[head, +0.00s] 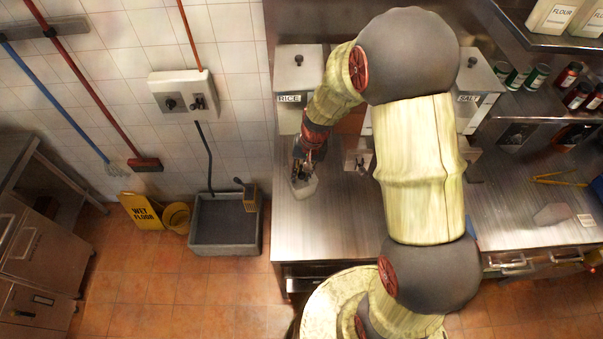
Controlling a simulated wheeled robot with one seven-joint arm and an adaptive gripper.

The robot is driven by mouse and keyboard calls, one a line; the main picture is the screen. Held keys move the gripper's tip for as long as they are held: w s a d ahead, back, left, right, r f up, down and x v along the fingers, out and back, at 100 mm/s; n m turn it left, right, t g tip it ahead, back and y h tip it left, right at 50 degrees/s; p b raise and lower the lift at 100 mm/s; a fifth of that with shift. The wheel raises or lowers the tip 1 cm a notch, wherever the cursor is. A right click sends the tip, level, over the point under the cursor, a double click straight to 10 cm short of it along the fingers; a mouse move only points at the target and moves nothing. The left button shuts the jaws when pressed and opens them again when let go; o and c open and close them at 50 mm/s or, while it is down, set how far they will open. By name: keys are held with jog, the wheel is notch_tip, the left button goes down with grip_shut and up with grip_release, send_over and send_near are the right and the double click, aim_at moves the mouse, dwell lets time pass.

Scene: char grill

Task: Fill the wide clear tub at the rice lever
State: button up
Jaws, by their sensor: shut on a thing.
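The rice dispenser (290,116), a metal box with a RICE label and a black knob on its lid, stands against the wall at the counter's back left. My gripper (301,170) is just in front of and below it, shut on a clear tub (304,189). The tub is over or on the counter's left part; I cannot tell whether it touches the surface. Its contents are too small to make out. The rice lever is hidden behind my wrist.
A second dispenser labelled SALT (480,85) stands right of my arm. The front of the left counter (320,235) is clear. A floor sink (225,222) stands left.

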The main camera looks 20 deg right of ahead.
grip_shut()
dwell(0.3)
jog(key=f+t+b, duration=0.1)
jog(key=b, duration=0.2)
jog(key=shift+s, duration=0.2)
jog(key=t+b, duration=0.1)
jog(key=b, duration=0.1)
jog(key=f+t+h+b, duration=0.1)
jog(key=b, duration=0.2)
jog(key=shift+s+a+f+t, duration=0.1)
jog(key=shift+s+a+t, duration=0.05)
jog(key=shift+s+t, duration=0.15)
jog(key=o, duration=0.7)
grip_release()
jog(key=shift+o, duration=0.2)
jog(key=v, duration=1.2)
